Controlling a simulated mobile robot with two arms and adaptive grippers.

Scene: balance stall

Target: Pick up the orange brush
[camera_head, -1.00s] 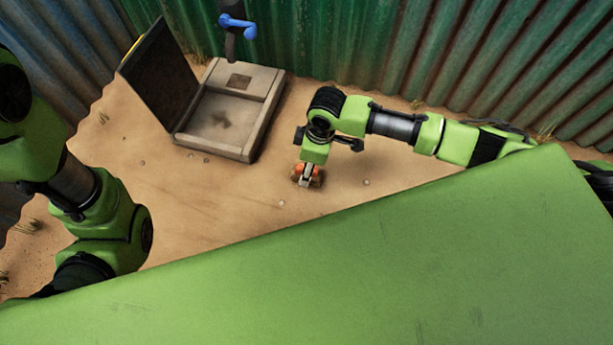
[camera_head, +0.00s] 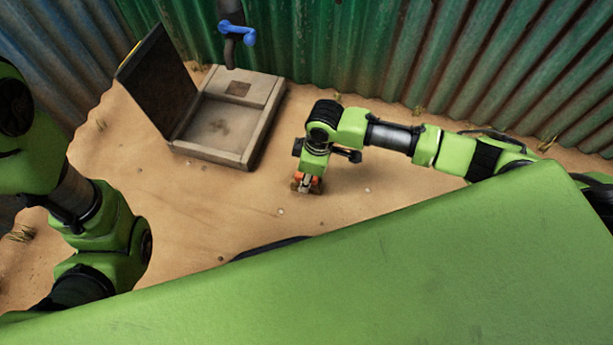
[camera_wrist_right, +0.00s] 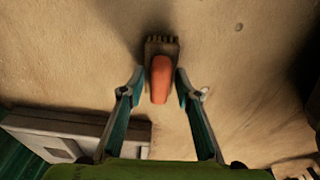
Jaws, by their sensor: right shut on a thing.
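The orange brush shows in the right wrist view (camera_wrist_right: 160,80), with an orange handle and a brown bristled head at its far end. I cannot tell whether the brush is clear of the ground. My left arm is at the left edge of the head view, and its gripper is out of sight.
A wooden box (camera_head: 250,158) with its dark lid (camera_head: 158,82) raised stands behind and left of the right gripper. A blue tap (camera_head: 238,32) is on a dark pipe above it. Corrugated metal walls (camera_head: 340,50) close off the back. Bare sand (camera_head: 200,215) lies in front of the box.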

